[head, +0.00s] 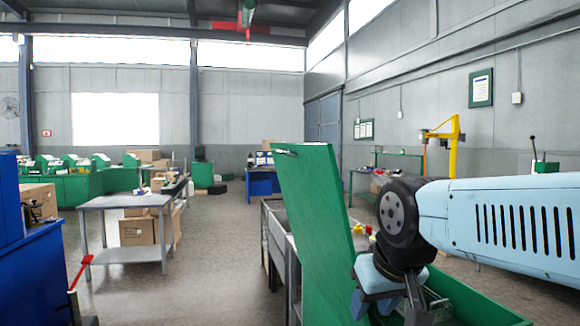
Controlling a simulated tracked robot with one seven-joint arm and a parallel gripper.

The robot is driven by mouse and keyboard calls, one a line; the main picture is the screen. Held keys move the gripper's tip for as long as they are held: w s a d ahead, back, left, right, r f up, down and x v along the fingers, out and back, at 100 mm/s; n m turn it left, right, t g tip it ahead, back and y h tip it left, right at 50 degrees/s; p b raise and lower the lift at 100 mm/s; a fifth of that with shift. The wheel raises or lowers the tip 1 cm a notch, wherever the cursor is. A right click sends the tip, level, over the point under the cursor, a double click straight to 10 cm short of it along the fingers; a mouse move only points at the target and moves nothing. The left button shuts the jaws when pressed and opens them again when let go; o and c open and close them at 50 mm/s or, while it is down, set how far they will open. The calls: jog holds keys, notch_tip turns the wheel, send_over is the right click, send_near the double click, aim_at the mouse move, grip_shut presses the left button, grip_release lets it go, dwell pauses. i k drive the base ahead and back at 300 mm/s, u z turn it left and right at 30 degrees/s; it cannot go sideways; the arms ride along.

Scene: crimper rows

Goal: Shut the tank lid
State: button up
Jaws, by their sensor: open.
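The green tank lid (312,225) stands raised, near upright and slightly tilted, in the middle of the head view. A small dark bar, perhaps a handle, shows at its top left edge. The green tank (492,308) is at the bottom right, open at the top, with its near part cut off by the frame. My gripper (388,308) hangs from my light blue arm, over the tank and to the right of the lid. It points downward, open, with nothing seen between its fingers. It appears apart from the lid. Its fingertips are partly cut off below.
A grey metal table (122,202) with cardboard boxes (138,230) under it stands at the left. A blue cabinet (38,275) fills the lower left edge. A grey trough (276,222) lies just behind the lid. The floor between the table and the lid is clear.

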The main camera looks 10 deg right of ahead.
aim_at(309, 178)
jog(key=z, duration=0.05)
jog(key=i, duration=0.35)
jog(key=u, duration=0.2)
jog(key=k, duration=0.85)
jog(key=z, duration=0.3)
jog(key=i, duration=0.9)
jog(key=u, duration=1.15)
